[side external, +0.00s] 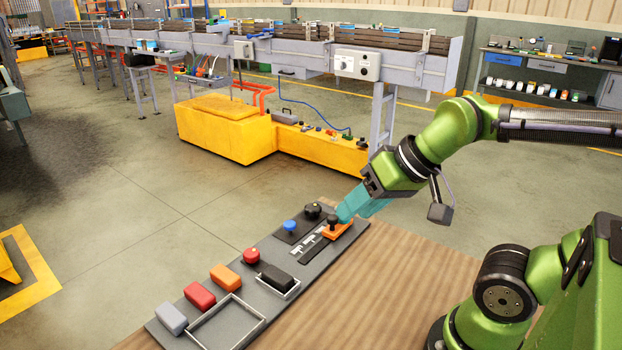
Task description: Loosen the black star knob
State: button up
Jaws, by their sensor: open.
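A black knob (313,210), probably the star knob, sits near the far end of the grey board (205,327). Its lobes are too small to make out. A second, smaller black knob or lever (332,224) stands on an orange block (340,229) just to its right. My gripper (343,214) points down and left, with its teal fingers close above the orange block and right beside the smaller black piece. It is open. I cannot tell whether the fingers touch anything. The round black knob is left of the fingertips and apart from them.
A blue knob (290,225), a red knob (251,256), a black block (275,277), an orange block (225,277), a red block (199,296) and a grey block (171,319) line the board. The wooden table (385,290) is bare to the right. A conveyor (400,68) stands behind.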

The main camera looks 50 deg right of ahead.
jog(key=shift+o, duration=1.3)
jog(key=shift+d+f, duration=0.1)
jog(key=o, duration=0.3)
jog(key=shift+w+d+f+m+g, duration=0.3)
jog(key=shift+w+d+f+g, duration=0.2)
jog(key=shift+w+f, duration=0.3)
jog(key=shift+o, duration=0.2)
jog(key=m+g+h, duration=0.2)
jog(key=m+g, duration=0.4)
jog(key=m, duration=1.1)
send_over(312, 207)
notch_tip(312, 207, down, 4)
notch_tip(312, 207, down, 16)
jog(key=shift+f, duration=0.1)
jog(key=c, duration=1.1)
